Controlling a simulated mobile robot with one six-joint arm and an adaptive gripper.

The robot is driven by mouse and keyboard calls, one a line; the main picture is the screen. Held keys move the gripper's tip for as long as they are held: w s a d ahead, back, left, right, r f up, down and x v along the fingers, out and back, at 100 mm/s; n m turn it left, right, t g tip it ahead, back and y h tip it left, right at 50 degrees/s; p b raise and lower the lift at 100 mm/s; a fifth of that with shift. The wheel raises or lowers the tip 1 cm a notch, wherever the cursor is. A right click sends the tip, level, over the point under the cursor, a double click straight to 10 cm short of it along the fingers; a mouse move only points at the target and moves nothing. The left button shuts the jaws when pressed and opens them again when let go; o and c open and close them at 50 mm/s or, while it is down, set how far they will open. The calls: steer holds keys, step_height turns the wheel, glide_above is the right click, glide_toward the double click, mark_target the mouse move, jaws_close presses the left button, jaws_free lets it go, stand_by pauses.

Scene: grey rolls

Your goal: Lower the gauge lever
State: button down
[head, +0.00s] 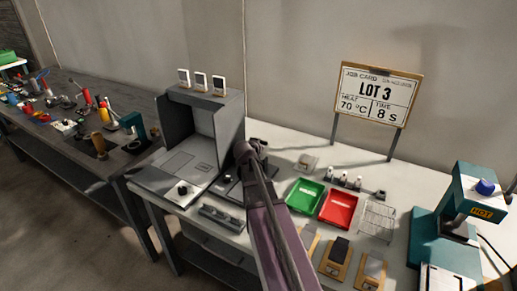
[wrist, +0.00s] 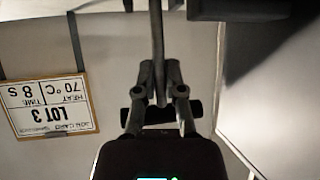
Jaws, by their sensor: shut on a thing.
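The gauge (head: 228,189) is a small dark device on the bench, just right of the grey hooded box; my arm covers part of it in the head view. My gripper (head: 245,150) is above it, and its fingers are small and dark there. In the wrist view my gripper (wrist: 159,70) is shut on a thin grey rod, the gauge lever (wrist: 157,30), which runs from the top edge down between the fingertips. A dark crossbar shows behind the fingers.
The grey hooded box (head: 220,125) stands close left of my gripper. A green tray (head: 305,195), a red tray (head: 338,209) and a wire rack (head: 377,219) lie to the right, before a teal press (head: 462,215). The job card (head: 376,93) stands at the back.

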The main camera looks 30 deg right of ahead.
steer(key=shift+s+a+f, duration=0.2)
steer(key=shift+s+a, duration=0.15)
steer(key=shift+a, duration=0.2)
steer(key=c, duration=0.7)
jaws_free()
steer(key=shift+a, duration=0.1)
steer(key=s+a+f+n+g+y+p, duration=0.1)
steer(key=s+a+n+g+y+p, duration=0.1)
steer(key=s+a, duration=0.4)
steer(key=s+a+f+n+g+y+p, duration=0.1)
steer(key=s+a, duration=0.5)
steer(key=a, duration=0.8)
steer(key=s+a+f+n+g+y+p, duration=0.1)
steer(key=s+a+n+g+y, duration=0.3)
steer(key=a, duration=0.6)
steer(key=shift+s+f+n+g+y+p, duration=0.1)
steer(key=shift+s+n+g+y+p, duration=0.3)
steer(key=shift+s+n+y+p, duration=0.8)
steer(key=shift+s+n+b, duration=0.2)
steer(key=shift+n+b, duration=0.1)
